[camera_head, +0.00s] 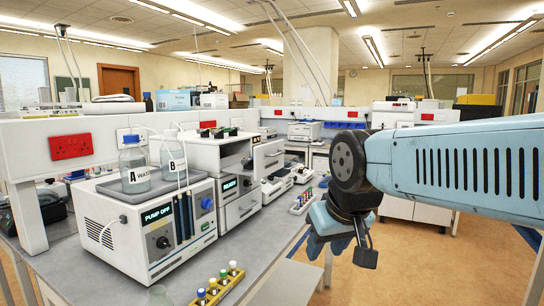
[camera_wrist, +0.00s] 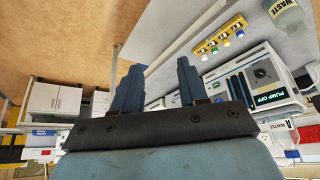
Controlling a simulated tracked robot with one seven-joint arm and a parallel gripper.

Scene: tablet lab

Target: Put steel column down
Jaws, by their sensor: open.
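My gripper (camera_head: 328,243) hangs past the right side of the grey bench (camera_head: 262,222) in the head view, its fingers pointing down. In the wrist view its two blue fingers (camera_wrist: 158,75) stand apart with nothing between them. I cannot make out a steel column in either view. The white pump unit (camera_head: 145,229), labelled PUMP OFF, stands on the bench with bottles A (camera_head: 134,165) and B (camera_head: 173,158) on top.
A yellow rack (camera_wrist: 219,36) of colour-capped vials is on the bench near the pump unit. A smaller vial rack (camera_head: 301,203) lies further back. White instrument modules (camera_head: 238,205) stand beyond the pump. A waste bottle (camera_wrist: 288,17) shows in the wrist view. Open floor (camera_head: 492,255) is right.

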